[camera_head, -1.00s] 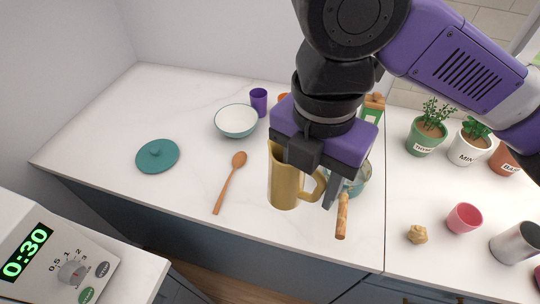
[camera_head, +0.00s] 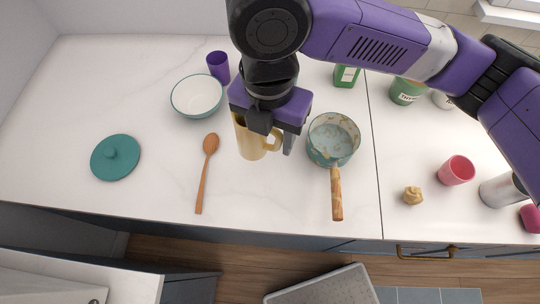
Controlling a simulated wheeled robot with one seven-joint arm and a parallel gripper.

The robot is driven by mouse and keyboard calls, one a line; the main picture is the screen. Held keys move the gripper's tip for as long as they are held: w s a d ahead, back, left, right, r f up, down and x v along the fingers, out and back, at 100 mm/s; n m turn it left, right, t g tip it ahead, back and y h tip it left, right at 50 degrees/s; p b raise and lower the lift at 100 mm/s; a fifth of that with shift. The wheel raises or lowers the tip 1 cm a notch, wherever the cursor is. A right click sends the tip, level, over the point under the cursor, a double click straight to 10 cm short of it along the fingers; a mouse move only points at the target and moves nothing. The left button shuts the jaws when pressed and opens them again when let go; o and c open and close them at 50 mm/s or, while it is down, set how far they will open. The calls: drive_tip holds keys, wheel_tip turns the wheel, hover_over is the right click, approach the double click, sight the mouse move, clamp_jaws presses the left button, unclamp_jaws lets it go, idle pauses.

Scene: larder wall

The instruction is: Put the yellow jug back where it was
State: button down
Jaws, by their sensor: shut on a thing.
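The yellow jug (camera_head: 250,146) is in the middle of the head view, upright, over the white counter between the wooden spoon and the saucepan. My gripper (camera_head: 270,138) is shut on the jug from above and hides its top. The jug's handle shows on its right side. Whether the jug's base touches the counter, I cannot tell.
A wooden spoon (camera_head: 207,170), white bowl (camera_head: 197,96), purple cup (camera_head: 218,66) and teal lid (camera_head: 115,157) lie to the left. A saucepan (camera_head: 331,140) with a wooden handle stands close on the right. A pink cup (camera_head: 456,170) is farther right. Counter in front of the jug is clear.

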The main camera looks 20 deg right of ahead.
wheel_tip(320, 180, down, 10)
drive_tip(key=shift+f+p, duration=0.1)
drive_tip(key=shift+p, duration=0.2)
drive_tip(key=shift+f, duration=0.1)
drive_tip(key=shift+f, duration=0.15)
drive_tip(key=c, duration=0.7)
unclamp_jaws()
wheel_tip(320, 180, up, 13)
drive_tip(key=shift+w+a+f+b, duration=0.1)
drive_tip(key=shift+a+f+b, duration=0.1)
drive_tip(key=shift+b, duration=0.5)
